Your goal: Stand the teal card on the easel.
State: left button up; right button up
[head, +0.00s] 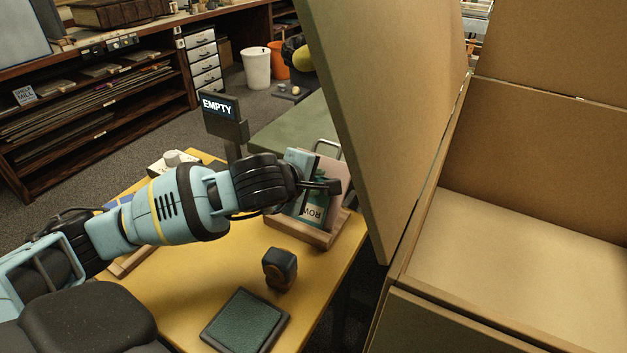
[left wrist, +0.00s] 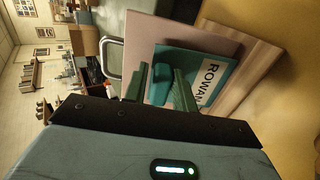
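The teal card (head: 313,210) has a white label, of which "ROWAN" can be read in the left wrist view (left wrist: 217,72). It leans on the easel, in front of the pink back panel, with its lower edge at the wooden ledge (head: 330,232). The easel's panel also shows in the left wrist view (left wrist: 150,32). My left gripper (head: 328,186) is at the card's upper part and hides some of it in the head view. In the left wrist view its two fingers (left wrist: 162,80) stand apart with teal between them, and look open. My right gripper is out of view.
On the yellow table, a small dark block (head: 280,268) and a dark green pad (head: 245,320) lie in front of the easel. A display reading "EMPTY" (head: 217,106) stands behind my left arm. A large cardboard panel (head: 385,110) rises close on the right.

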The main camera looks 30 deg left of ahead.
pick_arm(q)
jog(key=o, duration=0.3)
jog(key=shift+o, duration=0.2)
jog(key=v, duration=0.7)
jog(key=shift+s+r, duration=0.25)
jog(key=shift+s, duration=0.1)
dwell(0.5)
